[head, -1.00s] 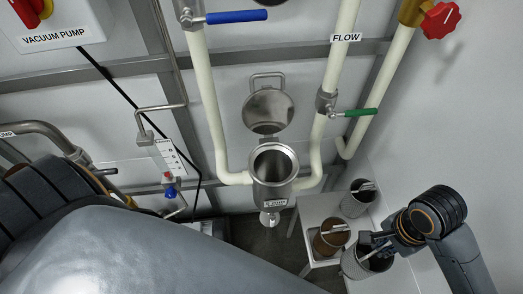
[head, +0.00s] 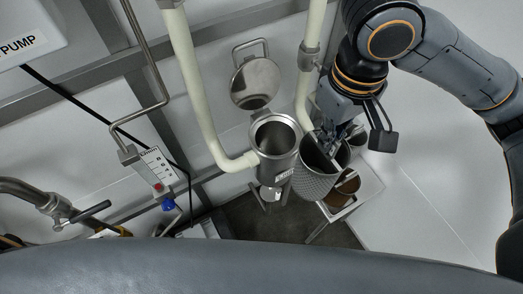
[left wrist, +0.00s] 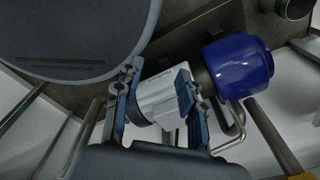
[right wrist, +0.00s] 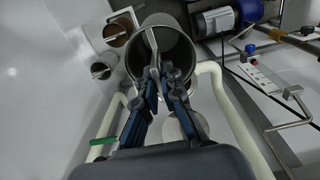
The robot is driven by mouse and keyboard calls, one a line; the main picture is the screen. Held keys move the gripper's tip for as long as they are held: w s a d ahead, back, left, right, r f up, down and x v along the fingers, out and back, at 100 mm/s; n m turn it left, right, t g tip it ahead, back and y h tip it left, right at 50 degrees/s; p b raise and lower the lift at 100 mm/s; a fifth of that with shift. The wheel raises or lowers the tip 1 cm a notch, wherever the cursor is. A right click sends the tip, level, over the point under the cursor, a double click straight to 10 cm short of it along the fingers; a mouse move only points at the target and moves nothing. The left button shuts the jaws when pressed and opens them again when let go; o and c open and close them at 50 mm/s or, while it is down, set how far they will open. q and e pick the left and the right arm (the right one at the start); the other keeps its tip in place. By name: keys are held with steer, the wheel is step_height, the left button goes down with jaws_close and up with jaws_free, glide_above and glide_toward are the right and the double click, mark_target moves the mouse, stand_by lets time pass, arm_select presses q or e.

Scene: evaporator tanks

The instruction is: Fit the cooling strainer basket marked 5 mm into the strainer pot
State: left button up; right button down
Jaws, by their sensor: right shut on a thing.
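The strainer pot (head: 276,165) stands open in the head view, its round mouth facing up and its lid (head: 255,84) swung back behind it. My right gripper (head: 333,134) is shut on the handle of a grey perforated strainer basket (head: 316,182). The basket hangs just right of the pot, near its rim and outside it. In the right wrist view the basket (right wrist: 166,52) shows its open top, with the handle bar between my fingertips (right wrist: 157,75). No size mark on it is readable. My left gripper (left wrist: 155,82) is open and empty in the left wrist view.
A basket with brown contents (head: 347,188) and another small basket (head: 357,138) stand on the white stand (head: 369,190) at right. Cream pipes (head: 205,105) flank the pot. A blue pump (left wrist: 238,68) with a white motor lies beyond my left fingers.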

steer(key=w+a+p, duration=0.2)
steer(key=w+a, duration=0.7)
steer(key=w, duration=0.5)
arm_select(q)
steer(key=shift+w+d+r+p, duration=0.1)
steer(key=shift+d+r+p, duration=0.3)
steer(key=shift+r, duration=0.4)
steer(key=shift+w+d+r+p, duration=0.15)
steer(key=shift+d+r+p, duration=0.25)
steer(key=shift+r, duration=0.45)
steer(key=shift+w+d+r+p, duration=0.1)
steer(key=shift+d+r+p, duration=0.2)
steer(key=shift+r+p, duration=0.35)
arm_select(e)
step_height(320, 180, down, 18)
steer(key=shift+d, duration=0.15)
arm_select(q)
steer(key=shift+r, duration=0.15)
arm_select(e)
steer(key=shift+f, duration=0.15)
